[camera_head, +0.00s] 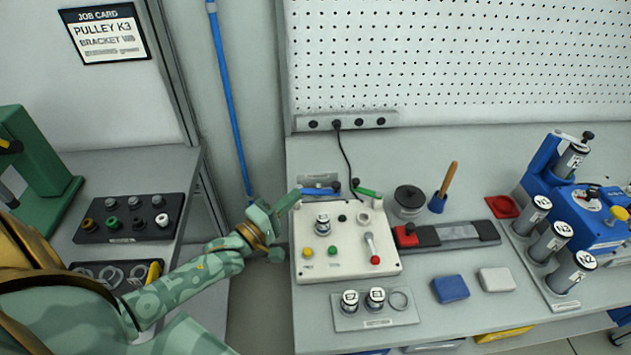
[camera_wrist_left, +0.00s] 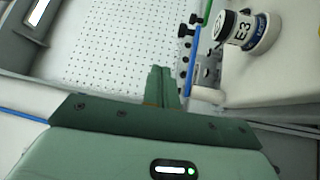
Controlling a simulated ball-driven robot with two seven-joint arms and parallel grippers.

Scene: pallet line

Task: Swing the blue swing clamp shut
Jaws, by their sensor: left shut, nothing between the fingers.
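The blue swing clamp (camera_head: 318,191) lies at the back left edge of the white fixture box (camera_head: 305,272), its bar running sideways along that edge. In the left wrist view the blue clamp (camera_wrist_left: 192,62) shows as a blue bar with dark knobs beside it. A green clamp (camera_head: 367,192) sits to its right; it also shows in the wrist view (camera_wrist_left: 207,12). My left gripper (camera_head: 294,199) is shut and empty, its fingertips close to the left end of the blue bar. Whether they touch it I cannot tell. My right gripper is out of view.
A labelled cylinder (camera_head: 322,225) stands on the box, near the blue clamp; it shows as E3 in the wrist view (camera_wrist_left: 245,28). A black cable (camera_head: 347,155) hangs behind. A gap separates the two benches on the left.

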